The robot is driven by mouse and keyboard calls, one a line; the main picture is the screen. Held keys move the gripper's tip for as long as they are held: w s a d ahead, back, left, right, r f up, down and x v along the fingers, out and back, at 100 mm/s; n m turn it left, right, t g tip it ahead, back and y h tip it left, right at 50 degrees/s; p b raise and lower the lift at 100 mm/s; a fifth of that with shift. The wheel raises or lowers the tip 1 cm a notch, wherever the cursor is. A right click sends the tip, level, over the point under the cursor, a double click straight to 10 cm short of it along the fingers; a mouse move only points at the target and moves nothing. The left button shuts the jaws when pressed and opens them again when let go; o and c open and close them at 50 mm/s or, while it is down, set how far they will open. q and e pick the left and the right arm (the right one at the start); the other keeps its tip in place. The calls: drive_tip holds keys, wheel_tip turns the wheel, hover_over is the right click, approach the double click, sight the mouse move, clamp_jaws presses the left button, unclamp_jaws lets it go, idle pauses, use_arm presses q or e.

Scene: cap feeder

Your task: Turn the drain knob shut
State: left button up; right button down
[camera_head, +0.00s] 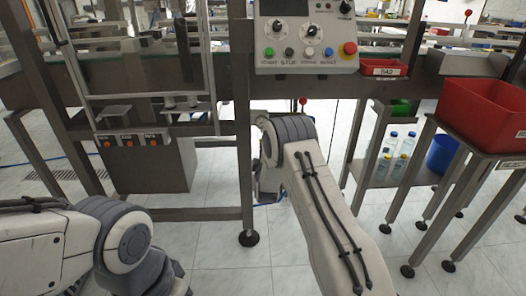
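I cannot tell for sure which part is the drain knob. A small red knob (303,101) on a thin stem shows under the machine, just above the elbow of my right arm. The control panel (305,40) above it carries two dark round dials on white plates and a row of coloured buttons. Orange knobs (127,141) sit on a grey box at the left. My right arm reaches up from the bottom and bends below the panel; its gripper is hidden behind the arm. My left arm is at the lower left, its gripper out of view.
A red bin (376,68) marked BAD hangs right of the panel. A larger red bin (483,114) stands on a table at the right. Clear bottles (389,143) and a blue bucket (441,154) are on low shelving. A dark machine leg (244,160) stands between my arms.

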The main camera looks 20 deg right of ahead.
drive_tip(key=shift+n, duration=0.6)
drive_tip(key=c, duration=0.6)
unclamp_jaws()
drive_tip(key=p+v, duration=0.1)
drive_tip(key=v, duration=0.9)
drive_tip(key=shift+s+a+p, duration=0.1)
drive_tip(key=shift+s+p, duration=0.15)
drive_tip(key=shift+p, duration=0.15)
